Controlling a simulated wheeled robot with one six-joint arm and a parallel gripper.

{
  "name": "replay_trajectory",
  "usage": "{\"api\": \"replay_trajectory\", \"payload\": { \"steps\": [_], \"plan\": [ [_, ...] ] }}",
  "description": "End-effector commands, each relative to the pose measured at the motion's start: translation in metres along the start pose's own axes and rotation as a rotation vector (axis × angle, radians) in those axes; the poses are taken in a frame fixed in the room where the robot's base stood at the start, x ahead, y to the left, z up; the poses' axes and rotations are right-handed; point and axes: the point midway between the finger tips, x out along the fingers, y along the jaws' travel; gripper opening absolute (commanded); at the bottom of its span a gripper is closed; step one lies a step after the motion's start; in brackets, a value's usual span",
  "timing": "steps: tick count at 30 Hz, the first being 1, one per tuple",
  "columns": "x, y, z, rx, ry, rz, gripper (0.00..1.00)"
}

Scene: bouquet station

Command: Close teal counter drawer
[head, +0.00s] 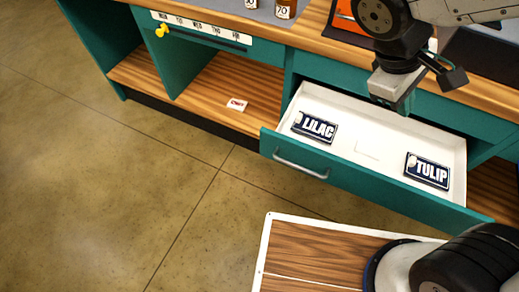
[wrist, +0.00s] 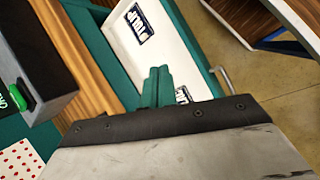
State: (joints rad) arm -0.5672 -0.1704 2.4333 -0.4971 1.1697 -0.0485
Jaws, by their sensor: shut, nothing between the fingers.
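The teal counter drawer (head: 325,168) stands pulled out from the counter, its front facing the floor side, with a silver bar handle (head: 300,166). Its white inside holds a LILAC tag (head: 315,127) on the left and a TULIP tag (head: 427,170) on the right. My gripper (head: 404,106) hangs over the back part of the drawer, apart from the handle and the front. In the wrist view my gripper's fingers (wrist: 155,84) are together and empty, over the drawer's edge. The handle (wrist: 226,80) shows beyond them, and part of the drawer inside is hidden by my gripper's body.
The wooden countertop (head: 300,35) runs above the drawer, carrying small brown bottles (head: 285,8). Open shelves lie to the left, with a small white-and-red card (head: 237,104) on one. A weekday strip with a yellow clip (head: 162,30) is on the counter front. Floor at left is clear.

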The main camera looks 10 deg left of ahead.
Motion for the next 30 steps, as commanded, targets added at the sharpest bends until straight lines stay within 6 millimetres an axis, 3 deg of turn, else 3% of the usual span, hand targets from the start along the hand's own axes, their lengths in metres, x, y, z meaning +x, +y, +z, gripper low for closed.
{"api": "replay_trajectory", "payload": {
  "steps": [1, 8, 11, 15, 19, 24, 27, 30],
  "plan": [
    [0.002, -0.01, -0.022, -0.107, -0.02, 0.056, 0.0],
    [0.01, -0.063, -0.111, -0.549, -0.071, 0.33, 0.0],
    [0.016, -0.1, -0.148, -0.743, -0.085, 0.457, 0.0],
    [0.027, -0.163, -0.191, -1.014, -0.098, 0.64, 0.0],
    [0.044, -0.228, -0.221, -1.255, -0.105, 0.808, 0.0],
    [0.067, -0.295, -0.238, -1.485, -0.11, 0.975, 0.0],
    [0.075, -0.318, -0.242, -1.559, -0.11, 1.03, 0.0],
    [0.08, -0.326, -0.244, -1.59, -0.111, 1.053, 0.0]
  ]
}}
